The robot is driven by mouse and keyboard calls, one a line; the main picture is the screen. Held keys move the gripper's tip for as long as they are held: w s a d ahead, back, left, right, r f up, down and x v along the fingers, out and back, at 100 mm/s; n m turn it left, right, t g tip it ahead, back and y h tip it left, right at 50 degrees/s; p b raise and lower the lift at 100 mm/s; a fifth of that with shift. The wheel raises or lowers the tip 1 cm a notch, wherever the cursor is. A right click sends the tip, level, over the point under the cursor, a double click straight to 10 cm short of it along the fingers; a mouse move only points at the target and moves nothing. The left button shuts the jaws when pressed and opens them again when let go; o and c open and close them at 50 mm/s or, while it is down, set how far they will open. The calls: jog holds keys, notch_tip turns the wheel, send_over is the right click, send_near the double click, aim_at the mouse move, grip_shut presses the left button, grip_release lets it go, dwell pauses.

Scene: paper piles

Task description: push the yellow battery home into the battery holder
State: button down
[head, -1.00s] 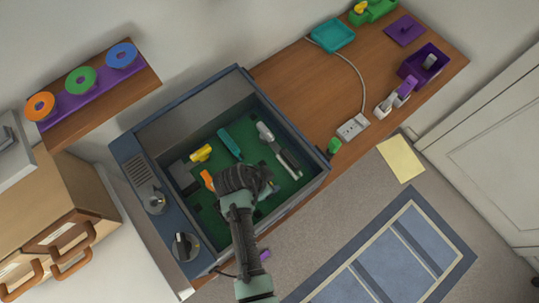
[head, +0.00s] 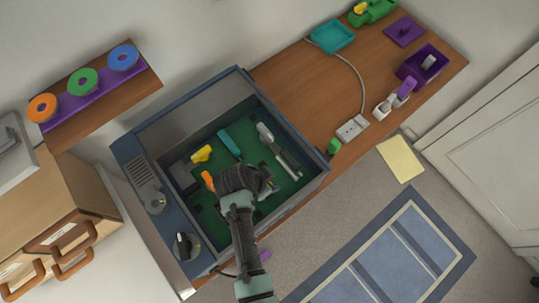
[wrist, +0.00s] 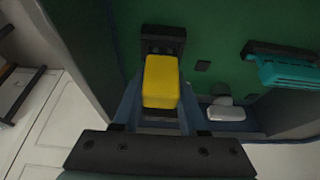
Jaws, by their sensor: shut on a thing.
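The yellow battery (wrist: 161,82) is a rounded block between the two fingers of my gripper (wrist: 158,100) in the wrist view. My gripper is shut on it. The black battery holder (wrist: 163,35) shows past the battery's far end, against the green floor. The battery covers much of the holder, and I cannot tell how deep it sits. In the head view my gripper (head: 243,184) is low inside the blue-grey box and hides the battery and holder.
The box (head: 318,180) has raised walls around my gripper. On its green floor lie a yellow piece (head: 202,153), a teal piece (head: 229,143), an orange piece (head: 208,181) and a grey tool-like thing (head: 283,155). A teal part (wrist: 287,72) is at right in the wrist view.

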jog(key=shift+f, duration=0.25)
jog(key=shift+f+b, duration=0.5)
jog(key=shift+b, duration=0.2)
jog(key=shift+r+p, duration=0.75)
jog(key=shift+f, duration=0.2)
dwell(0.7)
jog(key=shift+f+b, duration=0.55)
jog(key=shift+r, duration=0.2)
jog(key=shift+r+p, duration=0.6)
jog(key=shift+p, duration=0.15)
